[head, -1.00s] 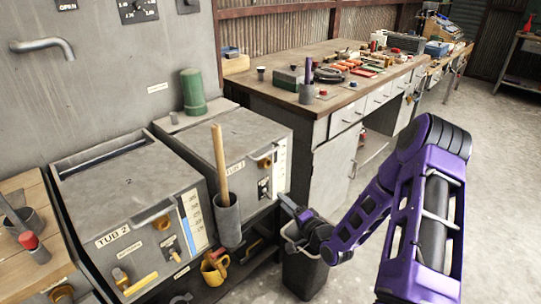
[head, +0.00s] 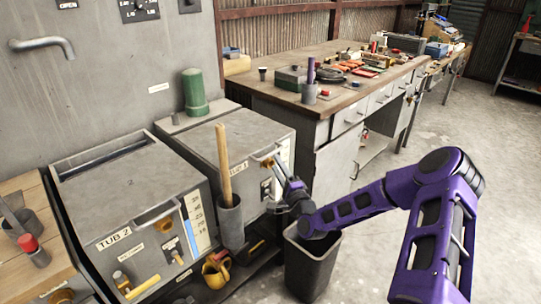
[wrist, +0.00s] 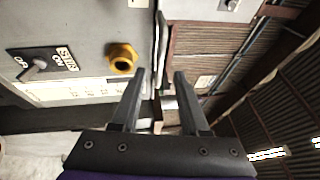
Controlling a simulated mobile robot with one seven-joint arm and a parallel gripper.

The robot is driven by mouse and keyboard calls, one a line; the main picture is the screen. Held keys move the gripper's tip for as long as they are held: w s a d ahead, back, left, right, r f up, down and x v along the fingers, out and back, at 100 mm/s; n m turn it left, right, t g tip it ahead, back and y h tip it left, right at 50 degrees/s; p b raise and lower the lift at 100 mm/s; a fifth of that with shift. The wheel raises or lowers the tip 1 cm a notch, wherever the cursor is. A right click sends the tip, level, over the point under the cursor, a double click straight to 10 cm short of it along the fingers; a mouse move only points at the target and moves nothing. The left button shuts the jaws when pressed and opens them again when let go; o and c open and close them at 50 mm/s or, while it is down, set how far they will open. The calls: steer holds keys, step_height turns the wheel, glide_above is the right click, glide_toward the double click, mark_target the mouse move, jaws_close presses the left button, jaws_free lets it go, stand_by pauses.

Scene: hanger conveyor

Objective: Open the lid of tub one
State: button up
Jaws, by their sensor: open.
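Tub one (head: 228,138) is a grey box in the head view, right of tub 2, and its lid lies flat and closed on top. A brass knob (head: 267,163) is on its front near the top edge; it also shows in the wrist view (wrist: 122,58), left of my fingers. My gripper (head: 280,170) is at the tub's front right corner, close to the knob. The "TUB 1" label is partly hidden by a wooden handle.
Tub 2 (head: 130,185) stands to the left. A wooden handle (head: 223,165) stands in a grey holder (head: 231,222) before tub one. A green cylinder (head: 194,92) is behind it. A dark bin (head: 312,262) stands below my arm. A workbench (head: 335,100) is behind right.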

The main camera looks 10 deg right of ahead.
mark_target(271, 155)
steer(key=x, duration=0.6)
steer(key=shift+w+a, duration=0.1)
steer(key=shift+w, duration=0.2)
jaws_close()
stand_by(1.1)
